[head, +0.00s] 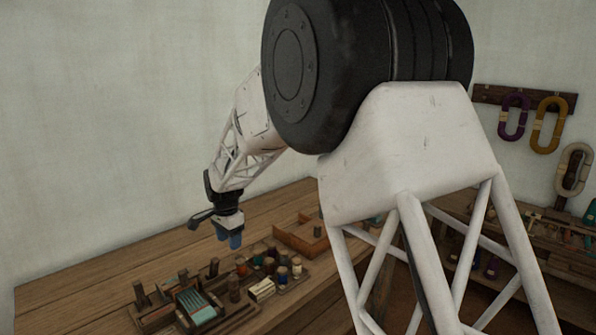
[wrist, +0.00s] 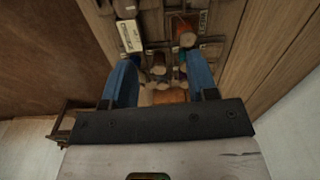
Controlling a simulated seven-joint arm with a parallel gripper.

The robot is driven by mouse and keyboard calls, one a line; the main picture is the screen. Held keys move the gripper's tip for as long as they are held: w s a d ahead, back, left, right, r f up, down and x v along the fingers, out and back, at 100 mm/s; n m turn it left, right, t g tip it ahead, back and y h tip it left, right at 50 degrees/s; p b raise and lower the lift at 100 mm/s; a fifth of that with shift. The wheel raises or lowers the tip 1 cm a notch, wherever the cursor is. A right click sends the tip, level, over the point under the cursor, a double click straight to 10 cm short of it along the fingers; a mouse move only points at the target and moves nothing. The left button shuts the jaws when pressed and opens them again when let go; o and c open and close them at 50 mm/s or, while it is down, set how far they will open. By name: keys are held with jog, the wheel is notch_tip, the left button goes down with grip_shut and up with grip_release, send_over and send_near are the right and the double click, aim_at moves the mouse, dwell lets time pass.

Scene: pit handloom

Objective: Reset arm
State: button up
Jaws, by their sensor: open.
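My white lattice arm reaches down to the left in the head view. My gripper (head: 230,238), with blue fingertips, hangs above the wooden bench (head: 95,270), over the back of the work board. In the wrist view my gripper (wrist: 160,85) has its two blue fingers spread apart with nothing held between them. Below and beyond the fingers are several small spools or bobbins, among them a brown one (wrist: 186,38), and a pale block (wrist: 130,36). The gripper looks clear of them.
A wooden work board (head: 245,317) holds upright pegs, several bobbins and a small frame with teal threads (head: 196,308). A wooden tray (head: 291,240) lies behind. Yarn hanks (head: 548,125) hang on the right wall above a shelf. The bench's left part is bare.

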jog(key=s+d+r+n, duration=0.1)
jog(key=s+d+r, duration=0.4)
jog(key=d, duration=0.4)
jog(key=s+d+r+n+t, duration=0.1)
jog(key=s+d+r+n, duration=0.1)
jog(key=s+d+r, duration=0.4)
jog(key=s+d+r+n, duration=0.1)
jog(key=s+d+r, duration=0.1)
jog(key=s+d, duration=0.7)
jog(key=s+d+f+n, duration=0.1)
jog(key=s+d, duration=0.4)
jog(key=s, duration=0.3)
jog(key=s+d+n+t, duration=0.1)
jog(key=s+d, duration=0.4)
jog(key=s, duration=0.3)
jog(key=s+d+f+n, duration=0.1)
jog(key=s+d+n, duration=0.1)
jog(key=s+d, duration=0.3)
jog(key=s, duration=0.3)
jog(key=shift+s+d+f, duration=0.25)
jog(key=shift+d+f, duration=0.1)
